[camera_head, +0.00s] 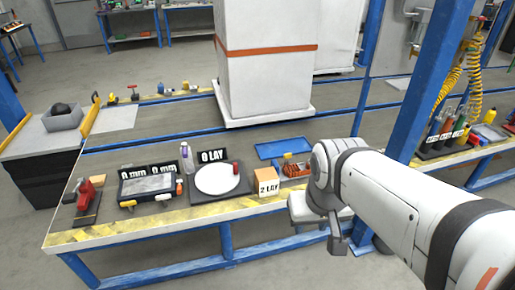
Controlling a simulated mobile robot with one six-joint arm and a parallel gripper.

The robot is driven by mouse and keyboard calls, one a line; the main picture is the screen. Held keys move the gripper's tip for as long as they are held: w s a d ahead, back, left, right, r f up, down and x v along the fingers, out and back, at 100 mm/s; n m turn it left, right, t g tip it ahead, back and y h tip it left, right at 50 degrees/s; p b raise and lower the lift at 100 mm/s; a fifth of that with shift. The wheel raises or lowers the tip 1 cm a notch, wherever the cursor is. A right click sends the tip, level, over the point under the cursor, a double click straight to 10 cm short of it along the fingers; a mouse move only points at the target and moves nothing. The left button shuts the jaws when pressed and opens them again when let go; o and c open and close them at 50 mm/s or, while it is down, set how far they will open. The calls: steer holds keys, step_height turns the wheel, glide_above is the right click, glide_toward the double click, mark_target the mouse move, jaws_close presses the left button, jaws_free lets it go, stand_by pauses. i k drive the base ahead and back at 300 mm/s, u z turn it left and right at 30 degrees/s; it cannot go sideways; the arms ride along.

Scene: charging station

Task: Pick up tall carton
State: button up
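A tall white box (268,85) with an orange-brown band stands upright on a flat white base at the back middle; its top is cut off by the picture edge. I cannot tell which is the tall carton. My gripper (328,232) hangs at the table's front edge, right of the small box and apart from it. The arm link hides part of it, and its finger opening does not show clearly.
A round white plate (216,179) on a dark base, a flat dark device (150,188) and a red vise (87,192) stand on the table. A blue tray (284,148) lies behind. Blue posts (432,75) and several bottles stand at right.

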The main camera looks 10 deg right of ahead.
mark_target(266, 179)
steer(key=u, duration=0.3)
steer(key=i, duration=1.5)
steer(key=z, duration=0.05)
